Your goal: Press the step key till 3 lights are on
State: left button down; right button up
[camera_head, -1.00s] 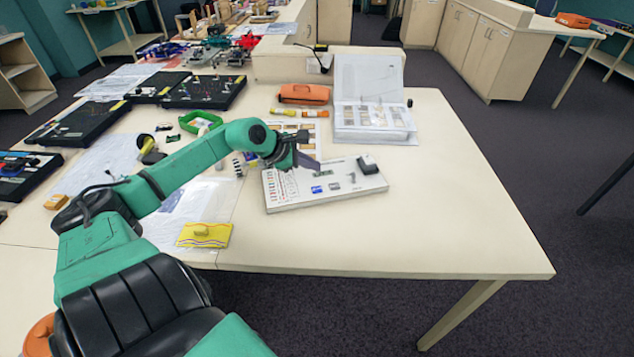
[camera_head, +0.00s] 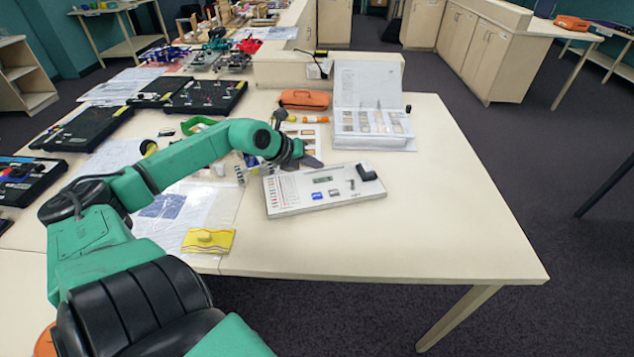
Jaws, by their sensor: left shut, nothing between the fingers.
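A white panel (camera_head: 337,201) lies on the table in the head view. It bears a small grey-green display, a blue key (camera_head: 318,195), another small key beside it, and a black block (camera_head: 367,171) at its far right corner. Rows of small reddish marks run along its left part; I cannot tell which lights are on, or read the key labels. My left gripper (camera_head: 311,162) is shut and empty, at the panel's far edge, apart from the keys. Its fingertips are dark and small here. My right gripper is out of view.
An open white binder case (camera_head: 372,128) and an orange pouch (camera_head: 304,99) stand behind the panel. A yellow packet (camera_head: 208,241) lies at the front left. Black boards (camera_head: 205,96) lie farther left. The table right of the panel is clear.

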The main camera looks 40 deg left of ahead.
pick_arm(q)
jog(key=b, duration=0.7)
send_over(314, 198)
notch_tip(314, 198, down, 7)
jog(key=shift+w+f, duration=0.1)
jog(key=shift+f+b, duration=0.35)
jog(key=shift+f, duration=0.4)
jog(key=shift+f, duration=0.1)
dwell(0.7)
jog(key=shift+f, duration=0.3)
jog(key=shift+f+b, duration=0.3)
jog(key=shift+f, duration=0.05)
dwell(0.4)
dwell(0.4)
jog(key=shift+r+p, duration=0.75)
jog(key=shift+p, duration=0.2)
